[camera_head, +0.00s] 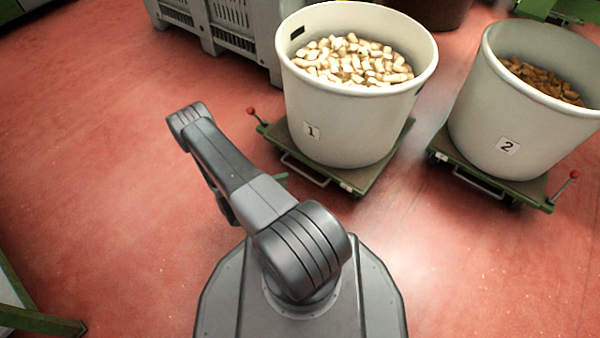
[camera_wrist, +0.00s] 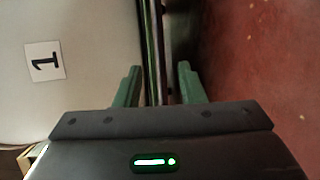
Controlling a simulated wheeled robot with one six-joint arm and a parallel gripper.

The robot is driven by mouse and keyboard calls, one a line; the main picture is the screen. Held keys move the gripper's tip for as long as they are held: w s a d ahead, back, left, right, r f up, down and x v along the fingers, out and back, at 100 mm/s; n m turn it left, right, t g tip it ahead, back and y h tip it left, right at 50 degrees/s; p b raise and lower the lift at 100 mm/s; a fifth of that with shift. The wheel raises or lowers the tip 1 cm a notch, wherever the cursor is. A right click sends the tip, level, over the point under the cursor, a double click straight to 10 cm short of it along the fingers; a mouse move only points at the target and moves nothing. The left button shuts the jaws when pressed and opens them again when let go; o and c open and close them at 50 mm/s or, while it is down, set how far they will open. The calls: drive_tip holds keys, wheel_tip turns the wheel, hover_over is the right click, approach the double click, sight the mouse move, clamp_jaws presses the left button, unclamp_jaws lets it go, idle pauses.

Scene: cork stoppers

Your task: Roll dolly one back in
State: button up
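Dolly one (camera_head: 365,178) is a low green platform under the pale tub labelled 1 (camera_head: 350,125), which is full of light corks. A metal pull handle (camera_head: 305,170) sticks out at its front left. My gripper's green fingers (camera_head: 282,178) show partly behind my arm, close to that handle. In the wrist view my gripper (camera_wrist: 159,68) is open, its fingers apart on either side of the dolly's edge and a thin bar. I cannot tell whether either finger touches. The tub's label 1 (camera_wrist: 45,61) shows sideways at the left.
A second tub labelled 2 (camera_head: 520,115), holding brown corks, stands on its own green dolly (camera_head: 490,180) to the right, with a narrow floor gap between. A grey slatted crate (camera_head: 230,35) stands behind left. Red floor (camera_head: 100,150) is clear at left. Green framework (camera_head: 40,320) is at lower left.

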sight(299, 173)
drive_tip(key=b+x, duration=0.1)
drive_tip(key=x, duration=0.3)
drive_tip(key=b+x, duration=0.1)
drive_tip(key=x, duration=0.4)
drive_tip(key=shift+w+a, duration=0.15)
drive_tip(key=shift+w, duration=0.1)
clamp_jaws()
